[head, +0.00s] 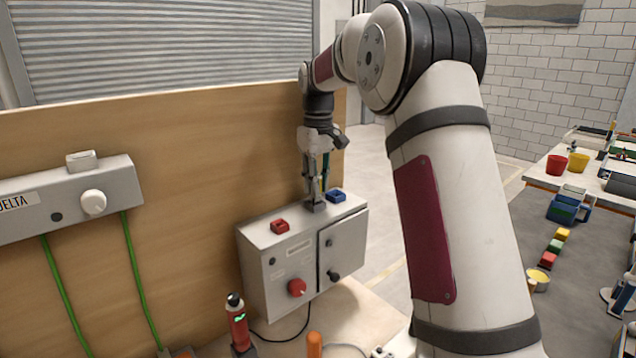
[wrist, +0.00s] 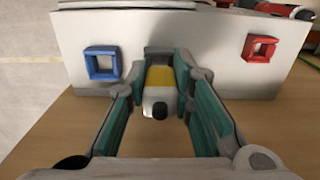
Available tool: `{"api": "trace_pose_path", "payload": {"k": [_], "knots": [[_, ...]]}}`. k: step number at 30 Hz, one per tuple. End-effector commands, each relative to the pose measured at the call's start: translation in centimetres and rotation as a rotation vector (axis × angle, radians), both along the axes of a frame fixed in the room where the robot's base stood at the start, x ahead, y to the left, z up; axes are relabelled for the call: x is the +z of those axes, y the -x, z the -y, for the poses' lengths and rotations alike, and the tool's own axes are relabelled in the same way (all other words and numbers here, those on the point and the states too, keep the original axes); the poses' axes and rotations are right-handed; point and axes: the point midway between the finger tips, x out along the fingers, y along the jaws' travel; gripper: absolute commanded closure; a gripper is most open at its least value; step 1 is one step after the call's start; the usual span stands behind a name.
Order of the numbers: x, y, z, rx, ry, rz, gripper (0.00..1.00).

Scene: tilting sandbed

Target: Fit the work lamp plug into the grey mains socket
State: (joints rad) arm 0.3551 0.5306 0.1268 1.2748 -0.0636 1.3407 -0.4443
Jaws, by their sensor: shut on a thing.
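My gripper (head: 314,192) points down at the top of a light grey box (head: 262,243), between a red square socket frame (head: 279,226) and a blue one (head: 336,196). In the wrist view my gripper (wrist: 165,72) is shut on a plug (wrist: 159,85), with a yellow band, a pale body and a black end. The plug is at the box's top edge, between the blue frame (wrist: 102,64) and the red frame (wrist: 260,48). The grey socket is mostly hidden by the fingers. I cannot tell whether the plug is in it.
The box front has a red knob (head: 297,287) and a door with a black knob. A wooden panel (head: 200,170) stands behind. A red bottle (head: 238,325) and an orange handle (head: 314,345) stand in front on the bench. A grey unit (head: 75,200) with green cables is at left.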

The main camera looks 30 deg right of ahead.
Motion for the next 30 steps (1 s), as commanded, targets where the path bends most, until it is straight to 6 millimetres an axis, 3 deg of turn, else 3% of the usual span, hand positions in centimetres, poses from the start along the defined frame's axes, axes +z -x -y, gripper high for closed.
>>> {"api": "trace_pose_path", "payload": {"k": [30], "knots": [[-1.3,0.0,0.0,0.000,0.000,0.000,1.00]]}}
